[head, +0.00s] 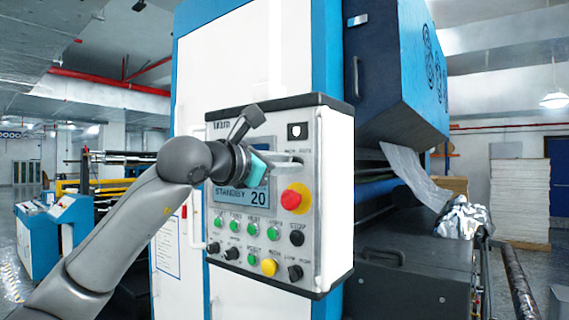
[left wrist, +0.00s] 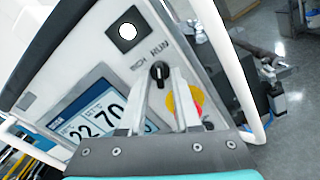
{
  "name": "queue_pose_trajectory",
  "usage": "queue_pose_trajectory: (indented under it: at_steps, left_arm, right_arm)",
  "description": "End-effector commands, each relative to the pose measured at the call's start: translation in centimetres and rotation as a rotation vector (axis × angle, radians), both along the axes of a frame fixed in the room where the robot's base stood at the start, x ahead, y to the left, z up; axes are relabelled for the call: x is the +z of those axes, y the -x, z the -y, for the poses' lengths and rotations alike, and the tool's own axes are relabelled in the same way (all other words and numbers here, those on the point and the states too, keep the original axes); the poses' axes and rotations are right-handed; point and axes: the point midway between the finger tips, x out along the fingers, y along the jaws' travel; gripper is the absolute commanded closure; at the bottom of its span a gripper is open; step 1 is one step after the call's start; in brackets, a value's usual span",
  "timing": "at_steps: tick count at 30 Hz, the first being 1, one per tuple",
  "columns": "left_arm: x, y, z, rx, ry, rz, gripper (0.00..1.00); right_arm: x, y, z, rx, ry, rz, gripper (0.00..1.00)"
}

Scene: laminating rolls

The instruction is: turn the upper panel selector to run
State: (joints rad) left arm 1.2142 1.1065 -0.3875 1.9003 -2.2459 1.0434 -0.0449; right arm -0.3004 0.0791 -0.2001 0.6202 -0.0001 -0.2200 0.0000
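The upper panel selector (left wrist: 160,74) is a small black knob with a pale pointer line, below the printed words TECH and RUN in the left wrist view. Which word the pointer faces is hard to tell. My left gripper (left wrist: 161,76) has its two pale fingers apart, with the fingertips on either side of the knob; contact is unclear. In the head view, my left gripper (head: 299,163) reaches across the upper part of the control panel (head: 222,160), and its fingers hide the knob. The panel display (head: 228,191) reads STANDBY and 20. My right gripper is not in view.
A red emergency stop on yellow (head: 294,199) sits just below the fingers. Rows of green, black and yellow buttons (head: 269,267) lie lower. A white handle rail (left wrist: 236,65) runs along the panel's side. A blue machine hood (head: 400,70) juts out at right.

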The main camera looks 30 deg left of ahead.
Motion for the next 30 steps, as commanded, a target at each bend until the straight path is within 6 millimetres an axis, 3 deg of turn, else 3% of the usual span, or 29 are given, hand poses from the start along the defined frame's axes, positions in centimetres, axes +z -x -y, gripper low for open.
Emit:
queue_pose_trajectory:
  at_steps: [10, 14, 30]
  left_arm:
    - [0.0, 0.1, 0.0, 0.001, 0.002, 0.0, 0.57]
    - [-0.1, 1.1, -0.2, 0.002, 0.0, 0.002, 0.57]
    - [-0.3, 12.7, -1.1, 0.004, -0.001, 0.0, 0.57]
  right_arm:
    - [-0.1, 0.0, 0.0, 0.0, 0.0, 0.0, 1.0]
    - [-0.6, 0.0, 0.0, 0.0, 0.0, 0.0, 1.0]
    - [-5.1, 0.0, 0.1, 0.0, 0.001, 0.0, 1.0]
